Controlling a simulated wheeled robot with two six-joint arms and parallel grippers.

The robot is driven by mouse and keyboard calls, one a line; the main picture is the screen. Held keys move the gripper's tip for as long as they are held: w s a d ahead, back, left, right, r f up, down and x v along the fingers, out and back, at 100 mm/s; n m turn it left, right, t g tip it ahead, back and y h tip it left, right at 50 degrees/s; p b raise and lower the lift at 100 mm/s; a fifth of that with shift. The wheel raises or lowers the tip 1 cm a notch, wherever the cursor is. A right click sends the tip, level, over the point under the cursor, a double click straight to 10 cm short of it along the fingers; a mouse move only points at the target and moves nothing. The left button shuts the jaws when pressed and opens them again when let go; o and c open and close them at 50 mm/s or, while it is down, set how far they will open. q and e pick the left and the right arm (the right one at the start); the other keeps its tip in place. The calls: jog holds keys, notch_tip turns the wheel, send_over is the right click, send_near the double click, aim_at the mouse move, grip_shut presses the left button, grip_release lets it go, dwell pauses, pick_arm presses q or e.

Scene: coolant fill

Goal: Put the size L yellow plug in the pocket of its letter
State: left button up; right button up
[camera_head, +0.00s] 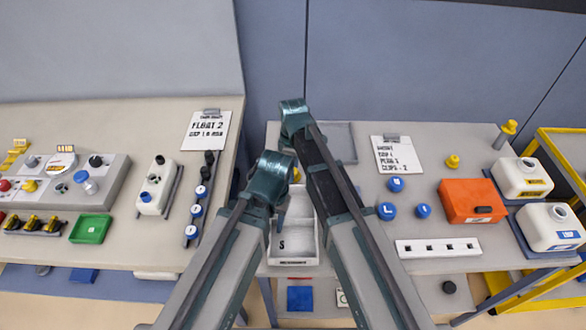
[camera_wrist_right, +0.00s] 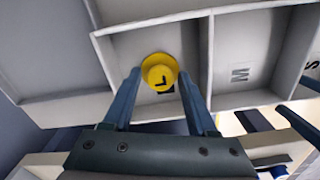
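The yellow plug (camera_wrist_right: 159,70) has a dark L on its top. In the right wrist view it stands in a pocket of the grey-white tray (camera_wrist_right: 150,27), over a dark mark it partly hides. My right gripper (camera_wrist_right: 160,80) is open, with one finger on each side of the plug and small gaps. A neighbouring pocket is marked M and another S. In the head view the tray (camera_head: 293,262) is partly covered by my arms, and a bit of yellow (camera_head: 296,174) shows between them. My left gripper (camera_head: 282,203) is mostly hidden behind its arm.
Right of the tray are blue round caps (camera_head: 387,211), an orange box (camera_head: 471,201), a white strip with holes (camera_head: 438,248) and white jugs (camera_head: 551,227). Another yellow plug (camera_head: 453,161) stands at the back. The left table holds a green tray (camera_head: 90,229) and a control panel.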

pick_arm(q)
jog(key=shift+r, duration=0.15)
pick_arm(e)
jog(key=shift+o, duration=0.3)
jog(key=shift+r, duration=0.1)
pick_arm(q)
notch_tip(320, 180, up, 12)
jog(key=p, duration=1.2)
pick_arm(e)
notch_tip(320, 180, up, 12)
jog(key=s+d+m, duration=1.4)
jog(key=d+m, duration=0.1)
jog(key=d, duration=0.2)
pick_arm(q)
notch_tip(320, 180, down, 2)
jog(key=shift+f+b, duration=0.25)
jog(key=shift+b, duration=0.85)
pick_arm(e)
jog(key=s+a+f+n+h, duration=0.1)
jog(key=s+a, duration=0.4)
jog(key=a, duration=0.6)
jog(key=f+n, duration=0.1)
jog(key=n, duration=0.1)
jog(key=shift+f+n, duration=0.15)
jog(key=shift+n, duration=0.25)
